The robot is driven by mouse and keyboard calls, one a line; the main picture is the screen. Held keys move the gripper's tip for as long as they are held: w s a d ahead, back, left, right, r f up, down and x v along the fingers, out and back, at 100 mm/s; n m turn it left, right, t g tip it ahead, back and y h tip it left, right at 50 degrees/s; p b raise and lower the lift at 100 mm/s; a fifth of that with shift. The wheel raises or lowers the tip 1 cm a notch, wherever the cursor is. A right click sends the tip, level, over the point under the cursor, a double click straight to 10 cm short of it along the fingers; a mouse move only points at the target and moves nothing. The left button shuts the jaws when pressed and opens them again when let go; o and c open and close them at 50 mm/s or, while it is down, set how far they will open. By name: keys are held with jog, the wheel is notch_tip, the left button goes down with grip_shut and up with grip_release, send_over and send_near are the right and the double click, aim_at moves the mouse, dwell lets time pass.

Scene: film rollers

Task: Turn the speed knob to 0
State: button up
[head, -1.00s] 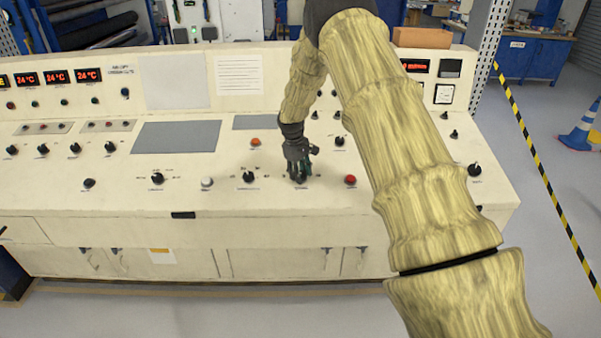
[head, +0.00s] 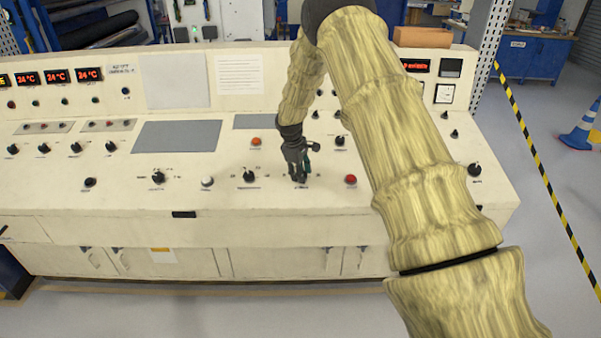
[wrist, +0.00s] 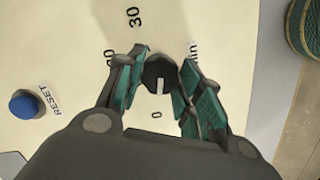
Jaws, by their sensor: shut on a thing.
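My gripper (head: 299,178) reaches down to the sloping front of the cream console (head: 275,207). In the wrist view my gripper (wrist: 163,92) has its green-padded fingers closed on both sides of a black round knob (wrist: 159,73). The knob's white pointer line points down in the picture, towards a printed 0. Printed marks 30, another number and "min" also surround the knob. In the head view the gripper mostly hides this knob, and its label is too small to read.
A blue button (wrist: 24,104) marked RESET sits left of the knob in the wrist view. In the head view a red button (head: 350,180) is right of my gripper and a black knob (head: 249,176) is left. My arm covers the console's right part.

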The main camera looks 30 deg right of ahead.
jog(key=shift+d, duration=0.1)
jog(key=shift+c, duration=0.2)
jog(key=o, duration=1)
jog(key=shift+o, duration=0.2)
jog(key=shift+r, duration=0.15)
jog(key=v, duration=1.1)
jog(key=shift+r, duration=0.35)
